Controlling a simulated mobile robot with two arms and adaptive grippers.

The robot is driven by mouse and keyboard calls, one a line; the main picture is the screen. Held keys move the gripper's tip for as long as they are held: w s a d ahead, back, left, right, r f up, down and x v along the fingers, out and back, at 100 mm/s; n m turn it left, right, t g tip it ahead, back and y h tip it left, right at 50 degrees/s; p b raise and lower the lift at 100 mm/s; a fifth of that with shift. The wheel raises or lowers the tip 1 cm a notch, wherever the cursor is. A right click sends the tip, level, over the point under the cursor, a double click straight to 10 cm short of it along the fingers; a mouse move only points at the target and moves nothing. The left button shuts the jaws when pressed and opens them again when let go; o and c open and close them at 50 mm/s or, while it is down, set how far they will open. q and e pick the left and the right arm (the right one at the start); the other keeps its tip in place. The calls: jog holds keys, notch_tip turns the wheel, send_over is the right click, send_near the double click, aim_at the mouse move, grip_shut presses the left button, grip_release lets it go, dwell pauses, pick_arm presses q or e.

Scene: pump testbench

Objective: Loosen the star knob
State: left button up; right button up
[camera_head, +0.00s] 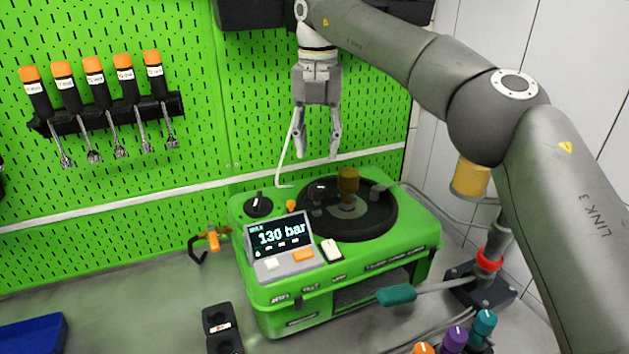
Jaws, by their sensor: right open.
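My right gripper (318,152) is open and empty, pointing down in front of the green pegboard. It hangs above and a little left of the black round plate (378,215) on top of the green test bench (270,292). A brown-gold upright fitting (348,181) stands near the middle of that plate, apart from the fingertips. A black round knob (258,204) sits on the bench's top left, and a small orange knob (290,205) is beside the plate. I cannot tell for sure which of these is the star knob. My left gripper is not in view.
A display (280,237) reading "130 bar" stands on the bench front. A hand pump with a teal handle (397,295) lies at the right. Orange, purple (455,337) and teal caps are at bottom right. Orange-handled tools (96,75) hang on the pegboard.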

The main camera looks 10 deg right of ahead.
send_over(317, 187)
notch_tip(317, 187, down, 5)
jog(key=shift+s+r, duration=0.15)
notch_tip(317, 187, down, 4)
jog(key=shift+f+p, duration=0.15)
jog(key=shift+p, duration=0.3)
jog(key=shift+f, duration=0.25)
jog(key=c, duration=0.7)
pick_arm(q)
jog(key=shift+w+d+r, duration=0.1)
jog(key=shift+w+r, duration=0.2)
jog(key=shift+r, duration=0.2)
pick_arm(e)
jog(key=shift+c, duration=0.3)
